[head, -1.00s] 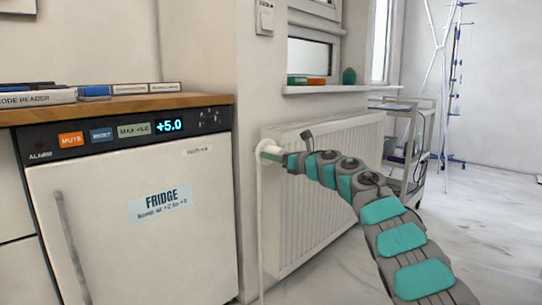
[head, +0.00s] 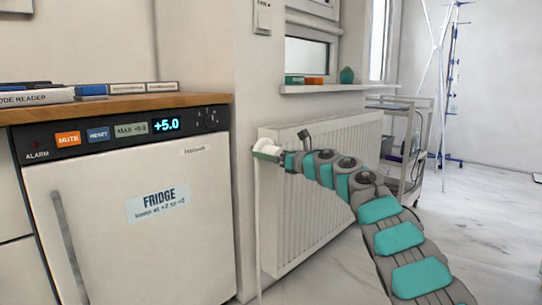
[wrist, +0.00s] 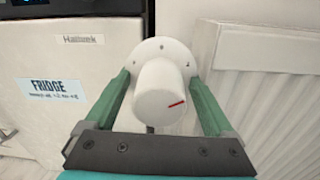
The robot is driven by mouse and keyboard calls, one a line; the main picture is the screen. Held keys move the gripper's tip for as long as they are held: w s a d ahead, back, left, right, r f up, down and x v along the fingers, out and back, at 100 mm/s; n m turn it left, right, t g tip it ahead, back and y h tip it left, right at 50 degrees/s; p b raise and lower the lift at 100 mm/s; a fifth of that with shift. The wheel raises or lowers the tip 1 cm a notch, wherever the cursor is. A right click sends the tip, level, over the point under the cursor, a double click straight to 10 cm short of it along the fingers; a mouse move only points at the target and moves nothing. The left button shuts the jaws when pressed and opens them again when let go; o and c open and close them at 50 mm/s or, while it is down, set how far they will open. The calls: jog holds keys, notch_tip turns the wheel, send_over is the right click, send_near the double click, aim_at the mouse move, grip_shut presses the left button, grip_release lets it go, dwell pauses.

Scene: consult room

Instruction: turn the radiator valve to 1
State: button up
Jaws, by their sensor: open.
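The radiator valve is a white knob (wrist: 160,92) with a red mark on its face, in front of a round white collar with small dark dots. No numbers on it are legible. In the head view the valve (head: 266,147) is a small white shape at the radiator's upper left corner. My gripper (wrist: 160,95) is open, with one green finger on each side of the knob. A gap shows between the fingers and the knob. In the head view my gripper (head: 268,156) is at the valve and partly covers it.
The white radiator (head: 320,190) stands right of the valve, under a window sill. A fridge (head: 135,215) under a wooden counter (head: 110,107) is close on the left. A trolley (head: 405,150) stands behind at the right.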

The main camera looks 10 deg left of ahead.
jog(key=shift+d, duration=0.15)
jog(key=shift+v, duration=0.8)
jog(key=v, duration=0.6)
jog(key=shift+r, duration=0.1)
